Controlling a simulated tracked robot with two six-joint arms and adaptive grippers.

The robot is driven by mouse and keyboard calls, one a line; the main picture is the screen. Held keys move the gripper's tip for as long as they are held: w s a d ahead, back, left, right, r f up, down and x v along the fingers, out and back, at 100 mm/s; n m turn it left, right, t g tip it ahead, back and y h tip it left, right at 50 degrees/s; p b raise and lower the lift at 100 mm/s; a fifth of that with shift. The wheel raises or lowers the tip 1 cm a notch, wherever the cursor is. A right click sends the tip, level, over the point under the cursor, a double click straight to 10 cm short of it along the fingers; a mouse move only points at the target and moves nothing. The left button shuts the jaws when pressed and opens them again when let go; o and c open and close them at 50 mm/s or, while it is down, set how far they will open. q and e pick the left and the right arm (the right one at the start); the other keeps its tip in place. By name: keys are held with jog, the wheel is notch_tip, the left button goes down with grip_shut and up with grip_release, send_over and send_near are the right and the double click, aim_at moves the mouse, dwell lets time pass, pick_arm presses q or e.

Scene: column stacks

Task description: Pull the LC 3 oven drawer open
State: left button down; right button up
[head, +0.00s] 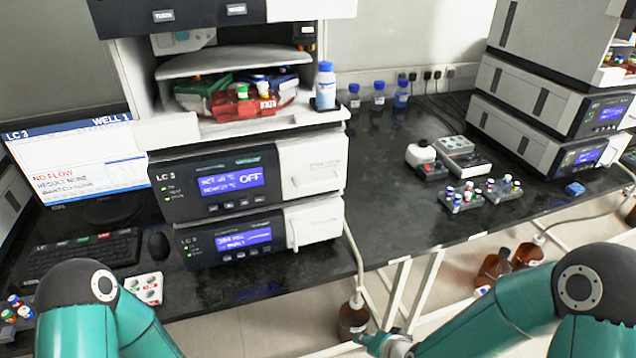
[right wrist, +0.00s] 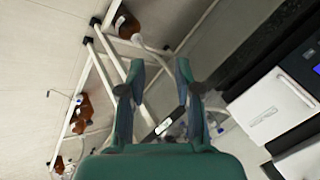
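The LC 3 stack stands at the centre left of the head view. Its upper module (head: 175,188), marked LC 3, has a blue display with temperatures and OFF. The white drawer front (head: 315,168) is at that module's right end and looks closed. My right gripper (head: 380,340) is low at the bottom edge of the head view, in front of the bench and well apart from the drawer. In the right wrist view its fingers (right wrist: 160,92) are spread with nothing between them. My left gripper is out of view.
Below the drawer is another LC module (head: 232,241) with a white front. A tube runs down to a brown bottle (head: 353,318) on the floor near my right gripper. A blue-capped bottle (head: 325,85) stands above. The black bench (head: 385,215) has clear room right of the stack.

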jog(key=w+a+r+m+t, duration=0.2)
jog(key=w+r, duration=0.2)
jog(key=r, duration=0.4)
jog(key=w+a+r+m+t, duration=0.2)
jog(key=w+r+t, duration=0.1)
jog(key=r, duration=0.5)
jog(key=m+t+y, duration=0.1)
jog(key=m+t, duration=0.2)
jog(key=m, duration=0.1)
send_near(319, 184)
jog(key=p+x, duration=0.5)
jog(key=x, duration=0.5)
jog(key=shift+w+f, duration=0.15)
jog(key=shift+w, duration=0.1)
grip_shut()
